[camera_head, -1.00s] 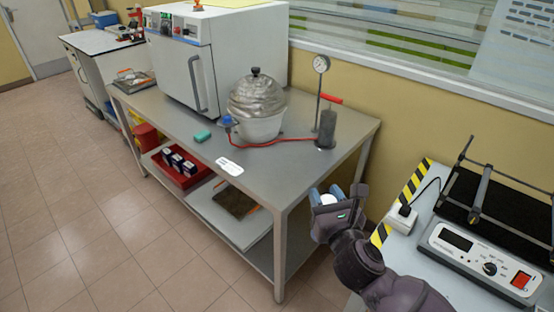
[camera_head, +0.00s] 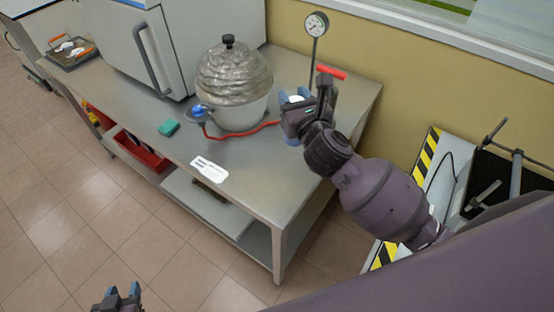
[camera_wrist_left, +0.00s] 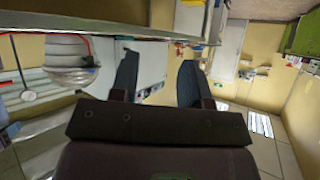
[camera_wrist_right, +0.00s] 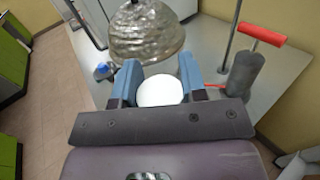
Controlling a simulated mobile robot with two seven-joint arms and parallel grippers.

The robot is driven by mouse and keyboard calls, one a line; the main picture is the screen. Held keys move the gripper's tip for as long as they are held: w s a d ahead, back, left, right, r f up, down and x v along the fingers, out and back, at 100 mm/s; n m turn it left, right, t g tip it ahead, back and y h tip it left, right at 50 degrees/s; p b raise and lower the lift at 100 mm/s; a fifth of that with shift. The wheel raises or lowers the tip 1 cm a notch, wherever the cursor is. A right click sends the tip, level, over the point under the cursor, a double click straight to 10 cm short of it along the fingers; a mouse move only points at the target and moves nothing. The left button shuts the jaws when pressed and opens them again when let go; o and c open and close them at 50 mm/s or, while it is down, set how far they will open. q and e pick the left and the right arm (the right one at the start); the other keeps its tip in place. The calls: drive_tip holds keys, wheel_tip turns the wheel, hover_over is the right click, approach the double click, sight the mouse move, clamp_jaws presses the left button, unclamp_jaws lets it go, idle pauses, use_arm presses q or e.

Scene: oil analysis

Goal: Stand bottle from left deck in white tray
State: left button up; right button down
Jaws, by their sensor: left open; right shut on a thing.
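My right gripper (camera_head: 296,102) is shut on a white round-topped thing, likely the bottle (camera_wrist_right: 160,91), over the right part of the steel table. In the right wrist view the blue fingers stand on both sides of its white top; its lower body is hidden. My left gripper (camera_head: 122,294) is open and empty at the bottom left of the head view, over the floor; both fingers stand apart in the left wrist view (camera_wrist_left: 158,80). I cannot make out a white tray for certain; a pale tray-like panel (camera_head: 190,197) lies on the lower shelf.
The steel table (camera_head: 240,180) carries a foil-covered white bowl (camera_head: 236,110), a pump with a red handle (camera_head: 332,72), a gauge (camera_head: 316,24), a green block (camera_head: 168,128) and a white cabinet (camera_head: 165,40). A red hose (camera_head: 245,133) crosses the top.

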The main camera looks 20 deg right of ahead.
drive_tip(key=w+f+b, duration=0.3)
drive_tip(key=f+b, duration=0.3)
drive_tip(key=f, duration=1.1)
drive_tip(key=shift+a, duration=0.3)
drive_tip(key=shift+f, duration=0.15)
drive_tip(key=shift+f, duration=0.1)
drive_tip(key=c, duration=0.7)
unclamp_jaws()
